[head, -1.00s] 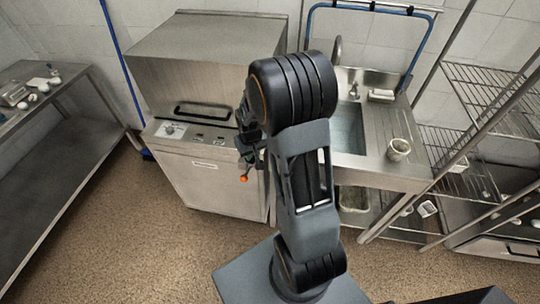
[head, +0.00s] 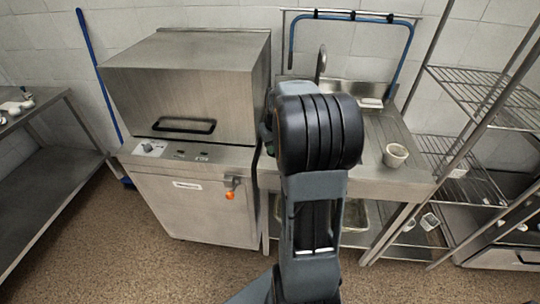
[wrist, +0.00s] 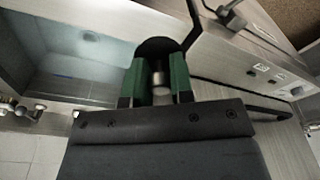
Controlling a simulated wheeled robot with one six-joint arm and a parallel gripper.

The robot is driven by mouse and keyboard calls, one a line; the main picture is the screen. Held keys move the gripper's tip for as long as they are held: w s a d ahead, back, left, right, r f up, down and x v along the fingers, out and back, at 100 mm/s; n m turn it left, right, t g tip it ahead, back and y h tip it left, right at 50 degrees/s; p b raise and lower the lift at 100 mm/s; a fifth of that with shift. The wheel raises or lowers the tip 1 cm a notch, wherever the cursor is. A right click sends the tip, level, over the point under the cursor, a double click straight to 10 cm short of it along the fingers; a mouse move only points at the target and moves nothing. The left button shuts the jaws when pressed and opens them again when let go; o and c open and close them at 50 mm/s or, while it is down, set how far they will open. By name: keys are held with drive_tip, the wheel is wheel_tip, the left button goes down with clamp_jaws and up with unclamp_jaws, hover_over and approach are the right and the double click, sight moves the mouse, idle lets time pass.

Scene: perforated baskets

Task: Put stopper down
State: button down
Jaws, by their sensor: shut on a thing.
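My gripper (wrist: 158,86) shows in the wrist view, its two green-padded fingers closed on a small metal knob. The knob belongs to a black round stopper (wrist: 153,48), which shows just beyond the fingertips. The stopper overlaps the edge of the grey sink basin (wrist: 85,58) in the picture; its height above the metal surface cannot be told.
A cup (head: 395,155) stands on the sink counter (head: 400,180) at right. Wire racks (head: 480,90) stand far right. A bench (head: 60,170) stands left.

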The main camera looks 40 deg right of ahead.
hover_over(269, 162)
drive_tip(key=f, duration=0.6)
drive_tip(key=shift+s+f, duration=0.1)
drive_tip(key=shift+s, duration=0.1)
drive_tip(key=shift+f, duration=1.35)
drive_tip(key=shift+f, duration=0.2)
drive_tip(key=c, duration=1)
unclamp_jaws()
wheel_tip(269, 162, up, 11)
drive_tip(key=s, duration=0.1)
drive_tip(key=s+a+r+n+t, duration=0.1)
drive_tip(key=s+a+r, duration=0.2)
drive_tip(key=a, duration=0.4)
drive_tip(key=s+a+r, duration=0.2)
drive_tip(key=s+a, duration=0.2)
drive_tip(key=a, duration=0.4)
drive_tip(key=shift+n+t, duration=0.5)
drive_tip(key=shift+t, duration=0.1)
drive_tip(key=s+a, duration=0.2)
drive_tip(key=s, duration=0.1)
drive_tip(key=s+a+f, duration=0.1)
drive_tip(key=s+a, duration=0.2)
drive_tip(key=s+a+f, duration=0.1)
drive_tip(key=s+a, duration=0.2)
drive_tip(key=s, duration=0.1)
drive_tip(key=shift+a, duration=0.15)
